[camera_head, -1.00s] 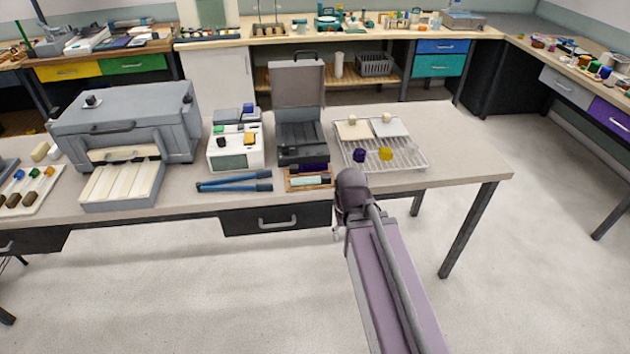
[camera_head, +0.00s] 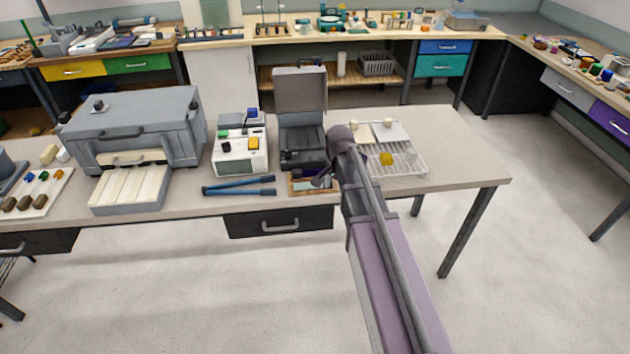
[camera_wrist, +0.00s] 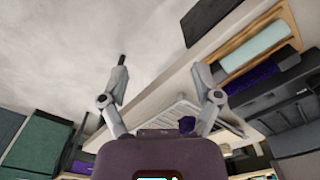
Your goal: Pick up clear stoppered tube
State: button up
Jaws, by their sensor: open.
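A pale, greenish-white cylinder (camera_wrist: 258,45) lies in a shallow wooden tray (camera_wrist: 222,56) at the upper right of the wrist view. It looks like the tube; I cannot make out a stopper. In the head view the tray (camera_head: 294,193) sits near the bench's front edge, and my gripper partly covers its contents. My gripper (camera_wrist: 160,78) is open and empty, its two fingers spread apart. In the wrist view the cylinder is to the right of and above the right finger, apart from it. In the head view my gripper (camera_head: 323,178) is over the tray's right part.
An open grey case (camera_head: 300,105) stands behind the tray. Blue-handled tongs (camera_head: 238,186) lie left of the tray, before a white device (camera_head: 240,152). The bench's right end is clear.

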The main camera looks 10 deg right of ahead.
jog(key=w+r+m+p, duration=0.3)
jog(key=w+m, duration=0.5)
jog(key=w, duration=0.6)
jog(key=shift+d+r+m+p, duration=0.15)
jog(key=shift+r+m+p, duration=0.2)
jog(key=shift+r, duration=0.4)
jog(key=shift+f, duration=0.1)
notch_tip(320, 180, down, 8)
jog(key=b, duration=0.8)
jog(key=shift+f, duration=0.25)
jog(key=shift+f+b, duration=0.1)
jog(key=shift+b, duration=0.3)
jog(key=shift+s+a+f+b, duration=0.1)
jog(key=shift+f+b, duration=1.15)
jog(key=shift+s+a+f+b, duration=0.1)
jog(key=shift+f+b, duration=1.1)
jog(key=shift+f, duration=0.05)
grip_shut()
